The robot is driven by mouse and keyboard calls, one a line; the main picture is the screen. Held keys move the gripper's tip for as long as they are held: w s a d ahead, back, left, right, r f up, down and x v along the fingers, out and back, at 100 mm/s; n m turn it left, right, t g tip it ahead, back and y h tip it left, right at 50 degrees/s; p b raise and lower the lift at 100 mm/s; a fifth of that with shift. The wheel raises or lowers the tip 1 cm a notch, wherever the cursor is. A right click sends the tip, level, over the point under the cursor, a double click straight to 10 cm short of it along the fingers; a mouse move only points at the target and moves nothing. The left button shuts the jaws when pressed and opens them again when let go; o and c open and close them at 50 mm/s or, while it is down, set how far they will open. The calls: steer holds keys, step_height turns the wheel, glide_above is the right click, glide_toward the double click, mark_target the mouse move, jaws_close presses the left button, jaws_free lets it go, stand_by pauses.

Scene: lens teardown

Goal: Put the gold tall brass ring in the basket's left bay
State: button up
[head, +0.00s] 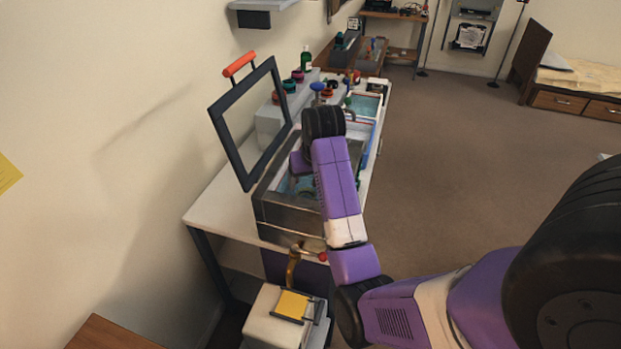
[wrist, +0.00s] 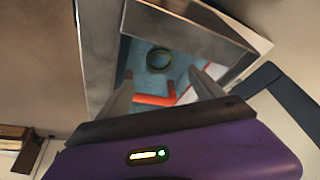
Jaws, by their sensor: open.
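In the wrist view a dark gold-olive ring (wrist: 158,60) lies on a teal floor inside an open metal-walled box (wrist: 185,30). I cannot tell for sure that it is the tall brass ring. My gripper (wrist: 163,92) is open, its two fingers apart and pointing into the box, with the ring beyond the tips. An orange-red bar (wrist: 153,100) shows between the fingers. It may be part of the basket, whose bays I cannot make out. In the head view the grey box (head: 285,215) stands on the bench, and my arm hides much of its inside.
A dark-framed lid (head: 228,140) with an orange handle (head: 239,64) stands raised on the box's left. Behind are coloured round parts (head: 298,76), a green bottle (head: 305,58) and a teal-lined tray (head: 377,101). A white unit with a yellow top (head: 293,305) stands in front. Floor at right is clear.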

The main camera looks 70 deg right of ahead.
steer(key=shift+v, duration=1.2)
steer(key=w+d+r+t+h, duration=0.4)
steer(key=w+d+r+h, duration=0.1)
steer(key=r, duration=0.1)
steer(key=s+a+f+n+t+b, duration=0.2)
steer(key=a+n+t, duration=0.5)
steer(key=a, duration=1.4)
steer(key=s+a+f+n+t+y+b, duration=0.1)
steer(key=s+a+t+y, duration=0.15)
steer(key=s+a, duration=0.45)
steer(key=s+a+f+n+t+y+b, duration=0.1)
steer(key=s+a+f+y, duration=0.3)
steer(key=a, duration=0.6)
steer(key=s+a+f+g+y+b, duration=0.1)
steer(key=s+a, duration=0.2)
steer(key=s, duration=0.2)
steer(key=s+a+f+n+g+y, duration=0.1)
steer(key=s+a, duration=0.1)
steer(key=s, duration=0.4)
steer(key=shift+s+a+f+b, duration=0.2)
steer(key=shift+s+a+b, duration=0.1)
steer(key=shift+a+b, duration=0.1)
